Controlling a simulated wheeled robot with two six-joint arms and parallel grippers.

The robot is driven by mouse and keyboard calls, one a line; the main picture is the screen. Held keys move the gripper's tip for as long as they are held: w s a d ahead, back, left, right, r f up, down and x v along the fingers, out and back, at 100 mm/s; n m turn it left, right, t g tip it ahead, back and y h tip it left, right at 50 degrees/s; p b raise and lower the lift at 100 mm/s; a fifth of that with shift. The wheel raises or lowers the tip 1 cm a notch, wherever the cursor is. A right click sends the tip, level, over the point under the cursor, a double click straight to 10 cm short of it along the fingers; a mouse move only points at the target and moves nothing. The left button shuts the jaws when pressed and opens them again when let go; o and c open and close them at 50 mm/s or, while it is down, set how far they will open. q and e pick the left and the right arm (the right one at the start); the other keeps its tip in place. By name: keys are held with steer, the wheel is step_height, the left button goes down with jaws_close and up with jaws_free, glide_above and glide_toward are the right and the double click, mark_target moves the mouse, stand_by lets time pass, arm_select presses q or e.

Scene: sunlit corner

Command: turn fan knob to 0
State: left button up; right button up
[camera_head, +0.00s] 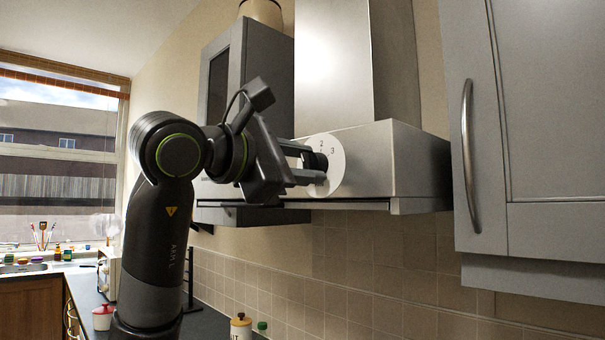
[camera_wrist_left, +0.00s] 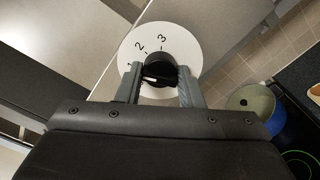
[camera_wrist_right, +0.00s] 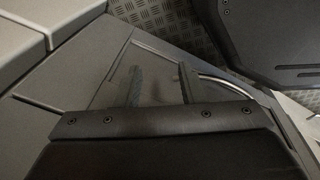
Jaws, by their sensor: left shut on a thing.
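The fan knob (camera_head: 320,161) is a black knob on a white round dial (camera_head: 338,168) on the side of the steel range hood. My left gripper (camera_head: 311,167) is shut on the knob from the left. In the left wrist view the knob (camera_wrist_left: 160,66) sits between the two fingers, and the dial (camera_wrist_left: 187,43) shows 1, 2 and 3; no 0 is visible. A pale mark shows on the knob's face, but I cannot tell which number it points to. My right gripper (camera_wrist_right: 159,88) shows only in its wrist view, with fingers apart and nothing between them.
The steel range hood (camera_head: 400,160) is mounted on the wall. A grey cabinet (camera_head: 540,110) with a bar handle stands at right, another (camera_head: 265,75) behind the arm. The space under the hood is clear.

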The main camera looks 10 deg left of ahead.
arm_select(q)
steer(key=n+b, duration=0.2)
steer(key=n, duration=0.4)
steer(key=shift+f, duration=0.15)
steer(key=n+b, duration=0.2)
steer(key=n, duration=0.3)
stand_by(0.4)
steer(key=o, duration=1)
steer(key=shift+c, duration=0.2)
